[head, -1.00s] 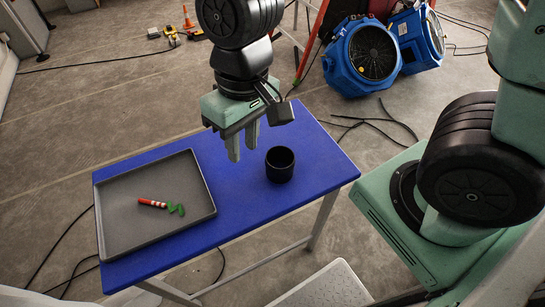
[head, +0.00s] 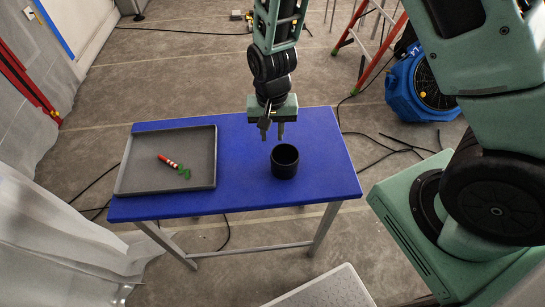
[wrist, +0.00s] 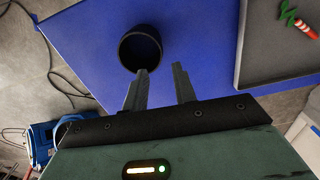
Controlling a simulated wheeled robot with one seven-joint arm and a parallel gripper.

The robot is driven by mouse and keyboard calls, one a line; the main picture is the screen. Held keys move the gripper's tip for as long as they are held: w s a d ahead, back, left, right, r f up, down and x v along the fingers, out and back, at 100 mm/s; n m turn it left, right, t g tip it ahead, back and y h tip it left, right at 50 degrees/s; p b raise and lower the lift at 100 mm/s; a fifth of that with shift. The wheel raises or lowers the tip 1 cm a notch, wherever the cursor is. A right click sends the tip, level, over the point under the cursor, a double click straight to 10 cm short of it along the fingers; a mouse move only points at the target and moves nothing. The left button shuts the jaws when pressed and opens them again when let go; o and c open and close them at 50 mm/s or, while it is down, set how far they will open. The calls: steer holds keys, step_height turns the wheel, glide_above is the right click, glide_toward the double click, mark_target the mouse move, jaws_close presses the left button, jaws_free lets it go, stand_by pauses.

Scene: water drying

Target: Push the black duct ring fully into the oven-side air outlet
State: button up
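The black duct ring (head: 284,161) stands upright on the blue table (head: 240,185), right of its middle. My gripper (head: 272,138) is above the table, just behind and slightly left of the ring, pointing down. In the wrist view the two fingers (wrist: 162,75) are apart with nothing between them. The ring also shows in the wrist view (wrist: 140,50), with the left fingertip overlapping its lower rim in the picture; I cannot tell if they touch. I do not recognise an oven-side air outlet in either view.
A grey tray (head: 205,147) lies on the table's left, holding a red-and-white striped stick (head: 168,161) and a green squiggly piece (head: 184,173). Blue blowers (head: 415,88) and a red ladder (head: 372,55) stand on the floor behind at right. Cables lie on the floor.

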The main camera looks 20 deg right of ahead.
mark_target(272, 154)
step_height(272, 154, down, 8)
steer(key=b, duration=0.6)
steer(key=shift+f, duration=0.2)
jaws_close()
step_height(272, 154, up, 6)
steer(key=p, duration=0.5)
steer(key=shift+r, duration=0.2)
steer(key=shift+d+f, duration=0.1)
steer(key=shift+f, duration=0.1)
